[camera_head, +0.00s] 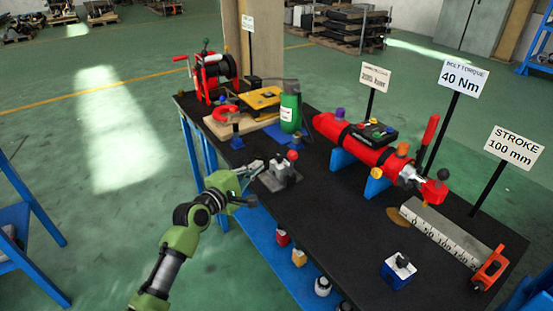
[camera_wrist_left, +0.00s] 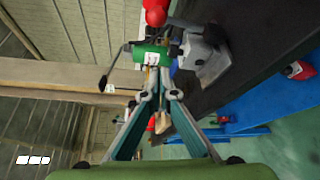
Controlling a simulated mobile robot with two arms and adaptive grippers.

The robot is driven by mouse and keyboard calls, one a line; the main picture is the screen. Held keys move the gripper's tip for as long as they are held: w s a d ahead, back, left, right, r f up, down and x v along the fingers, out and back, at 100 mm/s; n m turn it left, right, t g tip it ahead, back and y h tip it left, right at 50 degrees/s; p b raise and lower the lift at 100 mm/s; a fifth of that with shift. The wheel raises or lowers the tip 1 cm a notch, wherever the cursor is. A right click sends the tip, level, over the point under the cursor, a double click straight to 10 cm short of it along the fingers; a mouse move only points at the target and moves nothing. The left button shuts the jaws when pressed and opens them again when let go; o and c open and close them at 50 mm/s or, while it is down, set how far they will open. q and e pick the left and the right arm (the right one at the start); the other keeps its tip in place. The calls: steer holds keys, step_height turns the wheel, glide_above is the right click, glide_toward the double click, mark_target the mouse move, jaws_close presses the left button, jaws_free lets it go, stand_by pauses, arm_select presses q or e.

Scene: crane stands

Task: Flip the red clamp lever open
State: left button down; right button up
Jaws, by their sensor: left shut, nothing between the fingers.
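A grey metal clamp (camera_head: 280,176) stands near the left edge of the black bench top. Its lever ends in a red ball knob (camera_head: 293,155), raised above the clamp body. The left wrist view shows the red knob (camera_wrist_left: 156,12) at the top and the grey clamp body (camera_wrist_left: 208,56) right of it. My left gripper (camera_head: 259,168) is shut and empty, just left of the clamp, beside the bench edge. In the left wrist view its fingers (camera_wrist_left: 160,82) converge below the knob, and the knob is apart from them. My right gripper is not in view.
A green bottle (camera_head: 290,112) stands behind the clamp. A red cylinder (camera_head: 355,142) on blue supports is to the right, with signs behind. A blue block (camera_head: 398,272) and a ruler (camera_head: 440,238) are at the front right. Bare bench lies right of the clamp.

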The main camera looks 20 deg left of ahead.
mark_target(291, 164)
arm_select(q)
steer(key=w+d+p, duration=0.2)
steer(key=w+d, duration=0.3)
steer(key=w, duration=0.2)
steer(key=shift+w+d, duration=0.25)
steer(key=shift+w, duration=0.05)
steer(key=shift+f, duration=0.1)
